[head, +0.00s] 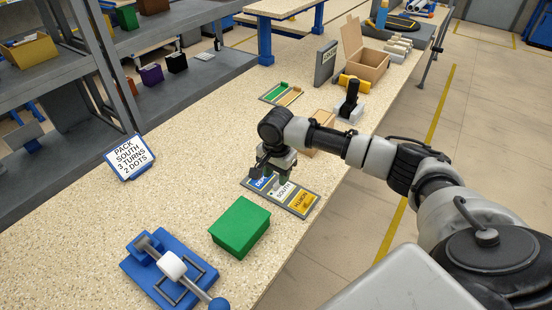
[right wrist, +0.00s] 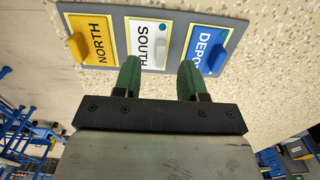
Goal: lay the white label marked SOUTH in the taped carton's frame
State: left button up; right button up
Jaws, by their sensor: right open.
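The white SOUTH label (head: 284,189) lies in the middle of a grey holder (head: 299,213), between the blue DEPOT label (head: 259,182) and the yellow NORTH label (head: 301,201). My right gripper (head: 275,176) is over the holder at the SOUTH label. In the right wrist view, its two green fingers (right wrist: 159,70) are apart, at the lower end of the white label (right wrist: 148,45), with nothing held between them. A brown carton (head: 327,118) stands behind my right arm, which hides most of it; I cannot make out its tape or frame. My left gripper is not in view.
A green box (head: 240,228) and a blue fixture with a white roller (head: 172,266) stand on the near bench. A sign (head: 130,158) reads PACK SOUTH, 3 TURNS, 2 DOTS. An open carton (head: 369,66) is farther back.

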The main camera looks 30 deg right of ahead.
aim_at(276, 184)
jog(key=shift+f, duration=1.75)
jog(key=shift+c, duration=0.7)
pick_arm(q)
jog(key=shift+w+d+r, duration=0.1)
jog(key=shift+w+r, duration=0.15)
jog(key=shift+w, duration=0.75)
pick_arm(e)
grip_shut()
